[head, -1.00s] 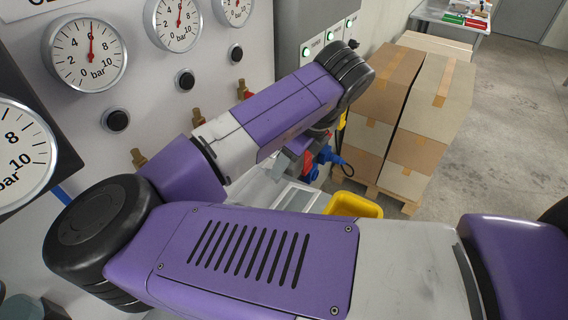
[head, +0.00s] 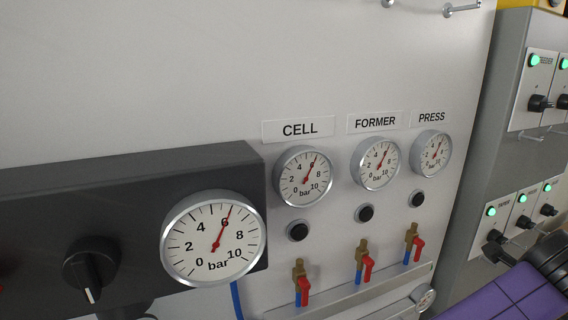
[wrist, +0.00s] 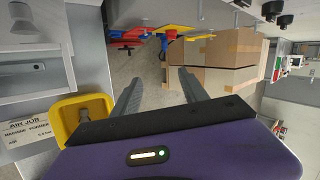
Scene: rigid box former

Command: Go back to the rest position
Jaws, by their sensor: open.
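My gripper (wrist: 160,92) shows in the wrist view with its two grey fingers well apart and nothing between them. Beyond the fingertips there are cardboard boxes and bare floor. In the head view the gripper itself is out of sight. Only a purple part of my arm shows there, at the lower right corner.
The head view shows a panel with gauges marked CELL (head: 304,176), FORMER (head: 376,164) and PRESS (head: 432,153), with red-handled valves (head: 366,268) below. A larger gauge (head: 213,238) and black knob (head: 92,263) are at left. The wrist view shows a yellow bin (wrist: 82,113) and stacked boxes (wrist: 222,62).

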